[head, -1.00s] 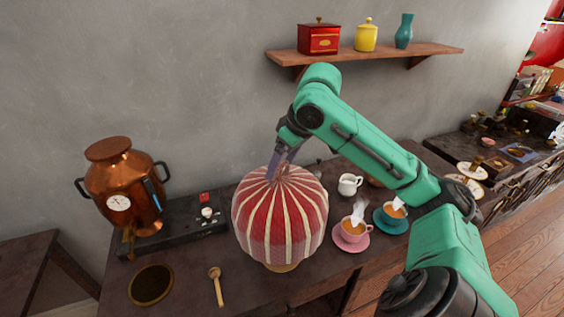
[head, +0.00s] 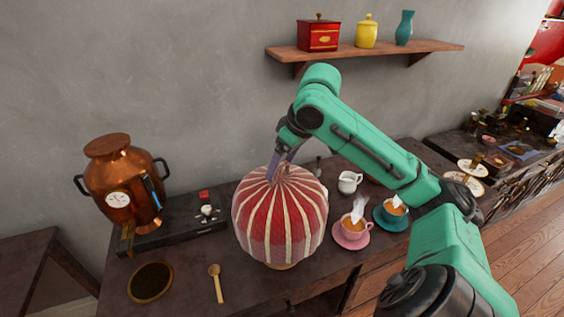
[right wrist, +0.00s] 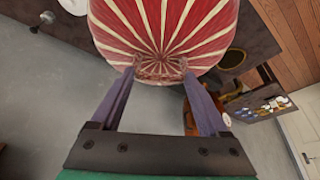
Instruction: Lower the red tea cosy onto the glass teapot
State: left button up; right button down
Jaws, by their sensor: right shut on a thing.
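The red tea cosy (head: 280,220), with cream stripes, is upright above the counter in the middle of the head view. My right gripper (head: 282,160) comes down from above and is shut on the gathered top of the cosy. In the right wrist view, the two fingers (right wrist: 160,75) hold the cosy (right wrist: 165,28) at its top. The glass teapot is hidden. A small tan base (head: 281,266) shows under the cosy's lower edge. I cannot tell how far down the cosy sits. My left gripper is out of view.
A pink cup (head: 351,229), a teal cup (head: 394,208) and a white jug (head: 350,183) stand close on the right. A wooden spoon (head: 217,284) and a copper urn (head: 122,185) are on the left. A wall shelf (head: 370,56) is above.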

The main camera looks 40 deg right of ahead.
aim_at(283, 181)
jog(key=shift+f+b, duration=2.5)
jog(key=shift+f, duration=0.7)
jog(key=shift+r, duration=0.1)
notch_tip(283, 181, down, 7)
jog(key=b, duration=0.4)
jog(key=shift+r, duration=0.15)
